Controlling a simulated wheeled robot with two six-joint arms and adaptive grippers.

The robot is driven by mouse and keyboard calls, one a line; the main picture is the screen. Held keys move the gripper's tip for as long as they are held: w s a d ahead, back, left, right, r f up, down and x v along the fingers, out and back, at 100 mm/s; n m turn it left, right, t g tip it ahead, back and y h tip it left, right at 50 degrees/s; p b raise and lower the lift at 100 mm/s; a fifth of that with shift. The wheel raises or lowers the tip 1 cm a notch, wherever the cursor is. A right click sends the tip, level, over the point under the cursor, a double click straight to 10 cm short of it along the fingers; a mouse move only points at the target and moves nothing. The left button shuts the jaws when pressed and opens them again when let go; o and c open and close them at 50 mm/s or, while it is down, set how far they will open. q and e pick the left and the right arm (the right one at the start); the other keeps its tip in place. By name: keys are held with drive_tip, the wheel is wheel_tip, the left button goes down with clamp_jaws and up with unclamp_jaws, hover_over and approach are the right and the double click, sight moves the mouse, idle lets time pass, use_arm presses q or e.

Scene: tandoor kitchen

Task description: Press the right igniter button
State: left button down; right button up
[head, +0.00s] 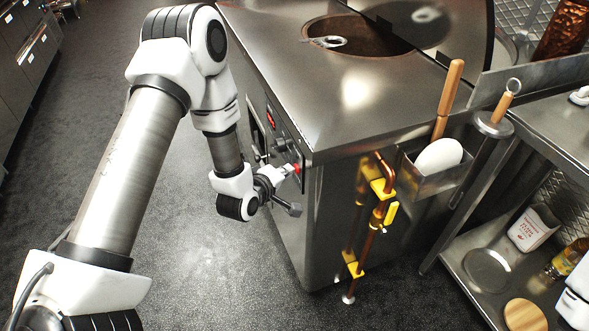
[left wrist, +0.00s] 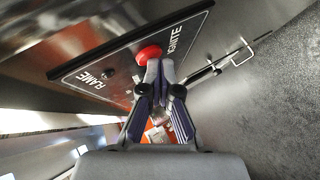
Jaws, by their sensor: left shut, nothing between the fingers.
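A red igniter button (left wrist: 149,53) sits on a dark panel (left wrist: 115,62) on the front of the steel tandoor cabinet, beside lettering that reads IGNITE. In the head view the red button (head: 297,168) shows at the cabinet's front, just past my left fingertips. My left gripper (head: 288,171) is shut and empty, pointing at the button. In the left wrist view the closed fingertips (left wrist: 159,68) overlap the button's lower edge; I cannot tell whether they touch it. My right gripper is not in view.
Copper pipe with yellow fittings (head: 382,187) runs down the cabinet's side. A steel side table (head: 560,125) stands at the right. The floor (head: 190,270) in front is clear.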

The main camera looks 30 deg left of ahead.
use_arm(q)
drive_tip(key=shift+w+d, duration=0.1)
idle(0.5)
drive_tip(key=shift+s+a, duration=0.55)
drive_tip(key=shift+s, duration=0.1)
drive_tip(key=s+a+p, duration=0.2)
drive_tip(key=s+a, duration=0.1)
drive_tip(key=s, duration=0.1)
drive_tip(key=shift+a, duration=0.15)
drive_tip(key=shift+w, duration=0.1)
idle(0.6)
